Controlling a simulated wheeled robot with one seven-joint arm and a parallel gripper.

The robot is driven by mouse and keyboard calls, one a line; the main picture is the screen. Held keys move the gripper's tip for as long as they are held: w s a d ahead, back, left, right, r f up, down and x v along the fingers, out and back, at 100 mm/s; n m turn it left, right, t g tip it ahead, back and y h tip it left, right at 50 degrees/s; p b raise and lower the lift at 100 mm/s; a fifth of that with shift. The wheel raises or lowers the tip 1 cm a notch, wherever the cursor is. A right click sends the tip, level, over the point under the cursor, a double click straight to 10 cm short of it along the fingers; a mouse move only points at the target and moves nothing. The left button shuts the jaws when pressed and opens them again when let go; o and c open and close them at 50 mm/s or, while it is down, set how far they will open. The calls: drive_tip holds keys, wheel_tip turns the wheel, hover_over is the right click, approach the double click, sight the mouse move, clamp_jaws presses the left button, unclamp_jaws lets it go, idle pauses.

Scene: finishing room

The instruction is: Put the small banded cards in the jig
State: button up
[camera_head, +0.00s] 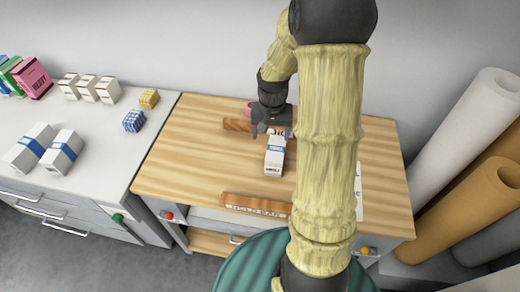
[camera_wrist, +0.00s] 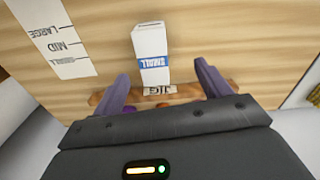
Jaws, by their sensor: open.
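My gripper (camera_head: 274,133) is open above the jig. In the wrist view its purple fingers (camera_wrist: 165,80) are spread to either side of the carton's near end, apart from it. My arm hides part of the table. Two white blue-banded cartons (camera_head: 30,147) (camera_head: 63,151) lie on the left counter.
A bar labelled HOLD BAR (camera_head: 255,204) lies along the table's front. A LARGE/MID/SMALL size strip (camera_wrist: 57,38) lies on the table. The counter (camera_head: 105,150) also holds white cartons (camera_head: 88,88), checked blocks (camera_head: 134,121) and coloured boxes (camera_head: 32,77). Rolls (camera_head: 470,130) stand at right.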

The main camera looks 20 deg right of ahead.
drive_tip(key=s+a+r+n+t, duration=0.2)
drive_tip(key=s+a+r+n, duration=0.3)
drive_tip(key=s+a, duration=0.6)
drive_tip(key=shift+s+r+n, duration=0.2)
drive_tip(key=shift+s+n, duration=0.1)
